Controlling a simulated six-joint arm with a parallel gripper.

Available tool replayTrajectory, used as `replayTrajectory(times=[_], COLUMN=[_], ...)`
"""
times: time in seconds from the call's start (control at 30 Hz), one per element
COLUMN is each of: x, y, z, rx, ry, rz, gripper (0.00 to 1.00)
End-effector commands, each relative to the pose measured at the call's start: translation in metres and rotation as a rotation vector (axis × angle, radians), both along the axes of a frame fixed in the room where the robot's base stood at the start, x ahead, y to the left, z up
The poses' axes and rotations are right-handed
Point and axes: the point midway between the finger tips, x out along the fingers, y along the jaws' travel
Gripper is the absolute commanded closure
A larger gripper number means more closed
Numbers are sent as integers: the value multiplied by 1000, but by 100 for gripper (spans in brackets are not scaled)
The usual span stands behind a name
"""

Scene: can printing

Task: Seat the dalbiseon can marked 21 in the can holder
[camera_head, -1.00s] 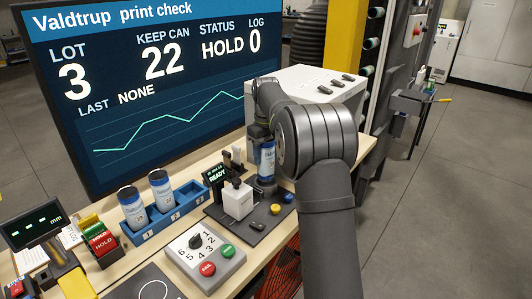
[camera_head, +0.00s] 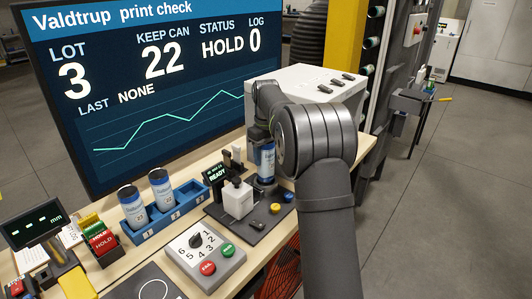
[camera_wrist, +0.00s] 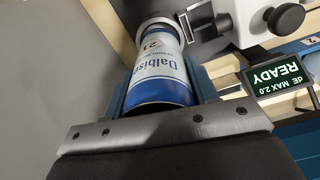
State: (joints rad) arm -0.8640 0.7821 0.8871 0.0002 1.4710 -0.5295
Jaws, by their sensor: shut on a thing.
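The Dalbiseon can marked 21 (camera_wrist: 162,62) is white and blue. It also shows upright in the head view (camera_head: 267,160), beside the white device on the dark base plate. My gripper (camera_wrist: 165,88) is shut on the can, with a blue finger on each side of it. In the head view the wrist and arm hide the can's upper part. The can's lower end is at a dark round seat, seemingly the can holder (camera_head: 264,188). I cannot tell whether the can rests fully in it.
A white device (camera_head: 237,200) and a small READY display (camera_head: 216,173) stand close left of the can. Two more cans stand in a blue rack (camera_head: 150,234) further left. A button box (camera_head: 205,255) is in front. A large monitor (camera_head: 150,90) stands behind.

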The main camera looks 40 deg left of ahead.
Motion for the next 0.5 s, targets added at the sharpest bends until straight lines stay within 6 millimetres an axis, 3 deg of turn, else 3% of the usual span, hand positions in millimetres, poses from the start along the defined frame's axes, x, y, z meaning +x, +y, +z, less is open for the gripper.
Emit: replayTrajectory(times=[0.5], x=[0], y=[0], z=[-13], rx=[-1], ry=[0], rz=[0], gripper=[68])
